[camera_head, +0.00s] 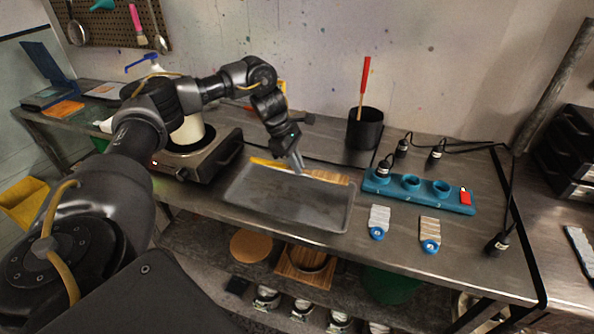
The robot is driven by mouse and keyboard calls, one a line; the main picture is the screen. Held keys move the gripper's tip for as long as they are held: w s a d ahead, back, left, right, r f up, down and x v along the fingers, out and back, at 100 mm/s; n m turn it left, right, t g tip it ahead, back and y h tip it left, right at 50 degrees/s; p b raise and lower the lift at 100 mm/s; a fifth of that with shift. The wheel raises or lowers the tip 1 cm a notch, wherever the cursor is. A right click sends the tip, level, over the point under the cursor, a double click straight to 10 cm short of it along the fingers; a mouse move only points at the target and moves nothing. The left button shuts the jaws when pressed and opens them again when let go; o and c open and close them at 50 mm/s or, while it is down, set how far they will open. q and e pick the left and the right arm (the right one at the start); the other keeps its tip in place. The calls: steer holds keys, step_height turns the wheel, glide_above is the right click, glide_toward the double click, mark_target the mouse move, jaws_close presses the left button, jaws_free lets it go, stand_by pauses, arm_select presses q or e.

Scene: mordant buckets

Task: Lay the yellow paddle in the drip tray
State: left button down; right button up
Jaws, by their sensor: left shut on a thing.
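The yellow paddle (266,162) has a yellow end at the left and a wooden part (328,177) at the right. It lies roughly level along the back edge of the grey drip tray (300,206). I cannot tell whether it touches the tray or is held just above it. My left gripper (298,170) points down from above and is shut on the paddle near its middle, hiding a bit of it. The tray floor in front of the paddle is bare. My right gripper is not in view.
A hot plate (196,160) with a pale pot (188,130) stands left of the tray. A black bucket (364,130) with a red-handled tool (365,82) stands behind. A blue holder (418,192) and two blue-ended swatches (379,222) lie to the right. Cables run at the back right.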

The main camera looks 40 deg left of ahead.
arm_select(q)
steer(key=shift+w+a+f, duration=0.1)
steer(key=shift+w+f, duration=0.05)
steer(key=shift+f, duration=0.1)
step_height(320, 180, down, 2)
steer(key=shift+f+p, duration=0.15)
steer(key=shift+p, duration=0.55)
steer(key=shift+f, duration=0.4)
steer(key=shift+f, duration=0.1)
steer(key=c, duration=1.7)
jaws_free()
steer(key=shift+c, duration=0.2)
